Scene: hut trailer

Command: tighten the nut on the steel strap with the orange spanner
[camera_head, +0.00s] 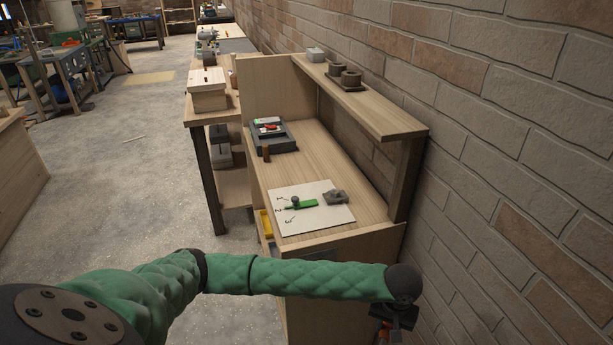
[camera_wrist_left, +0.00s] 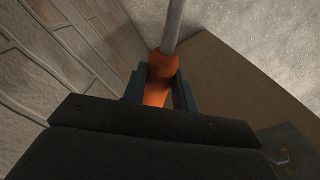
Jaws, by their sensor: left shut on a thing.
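My left gripper (camera_head: 385,333) is at the bottom right of the head view, low in front of the bench's near end. In the left wrist view the gripper (camera_wrist_left: 158,90) is shut on an orange handle with a grey shaft, which I take for the orange spanner (camera_wrist_left: 162,66). Its working end is out of frame. A white board (camera_head: 318,219) marked 1, 2, 3 lies on the bench. On it are a green bar (camera_head: 301,204) with a dark knob and a grey block (camera_head: 336,197). I cannot make out the steel strap or its nut. My right gripper is not in view.
The wooden bench (camera_head: 326,158) stands against a brick wall (camera_head: 500,120). A raised shelf (camera_head: 375,105) along the wall overhangs its back. A dark tray (camera_head: 283,143) with small items sits farther along. A wooden box (camera_head: 207,97) stands beyond. The floor to the left is open.

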